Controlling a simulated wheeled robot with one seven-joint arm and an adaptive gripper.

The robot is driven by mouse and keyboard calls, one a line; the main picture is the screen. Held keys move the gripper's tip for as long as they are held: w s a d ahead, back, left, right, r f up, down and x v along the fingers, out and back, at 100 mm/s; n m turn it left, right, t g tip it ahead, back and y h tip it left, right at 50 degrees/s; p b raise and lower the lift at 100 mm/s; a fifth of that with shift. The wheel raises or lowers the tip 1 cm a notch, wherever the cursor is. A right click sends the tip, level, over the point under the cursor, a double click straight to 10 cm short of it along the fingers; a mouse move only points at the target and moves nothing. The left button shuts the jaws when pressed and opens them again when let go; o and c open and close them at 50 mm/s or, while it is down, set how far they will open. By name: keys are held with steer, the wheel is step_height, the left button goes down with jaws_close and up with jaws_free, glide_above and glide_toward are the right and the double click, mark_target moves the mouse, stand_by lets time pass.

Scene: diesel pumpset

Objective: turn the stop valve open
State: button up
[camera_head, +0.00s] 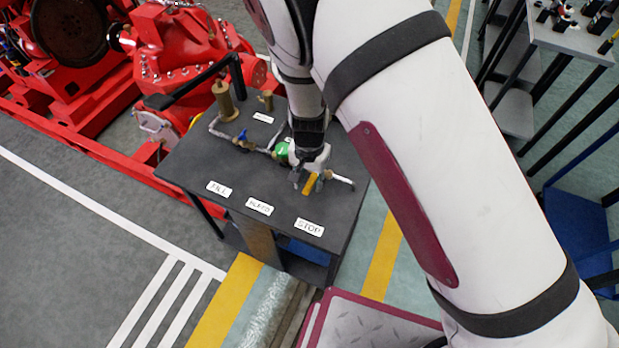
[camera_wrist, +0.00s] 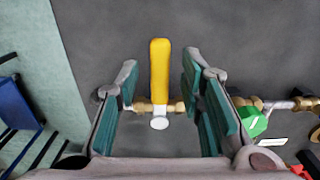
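The stop valve's yellow lever (camera_wrist: 160,75) stands out crosswise to its brass pipe (camera_wrist: 143,106) in the wrist view. In the head view the lever (camera_head: 310,184) is partly covered by my gripper (camera_head: 308,176), on the side of the table near the STOP label (camera_head: 309,227). My gripper (camera_wrist: 160,88) is open, with its green-padded fingers on either side of the lever. A gap shows between the lever and each finger in the wrist view. A white round cap (camera_wrist: 159,123) sits at the lever's pivot.
A green valve (camera_head: 281,150) and a blue-handled valve (camera_head: 242,136) are on the same pipe line. The dark table (camera_head: 190,165) has a black rail and a brass cylinder (camera_head: 224,100). Red pump machinery (camera_head: 175,60) stands behind left. Another table (camera_head: 570,40) is far right.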

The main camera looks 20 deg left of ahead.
jaws_close()
steer(key=shift+d, duration=0.1)
steer(key=d+n, duration=0.1)
steer(key=n, duration=0.1)
steer(key=d+n, duration=0.1)
steer(key=n, duration=0.1)
steer(key=shift+w+d, duration=0.15)
steer(key=shift+d, duration=0.1)
steer(key=d+n, duration=0.1)
steer(key=n, duration=0.1)
steer(key=w+d+n+b, duration=0.1)
steer(key=n, duration=0.1)
steer(key=shift+w+d+n, duration=0.2)
steer(key=shift+d+n, duration=0.1)
steer(key=w+d+n+b, duration=0.1)
steer(key=n, duration=0.1)
steer(key=shift+w+d+n+b, duration=0.15)
steer(key=shift+w+n+b, duration=0.05)
steer(key=shift+n+b, duration=0.2)
steer(key=n, duration=0.1)
steer(key=w+d+n+b, duration=0.1)
steer(key=shift+w+f+n, duration=0.1)
steer(key=shift+w+n, duration=0.15)
steer(key=shift+n, duration=0.05)
steer(key=shift+w+d+n+b, duration=0.15)
steer(key=shift+w+n+b, duration=0.55)
steer(key=shift+n, duration=0.35)
steer(key=shift+w+d+n+b, duration=0.1)
steer(key=shift+w+n+b, duration=0.4)
steer(key=shift+n+b, duration=0.45)
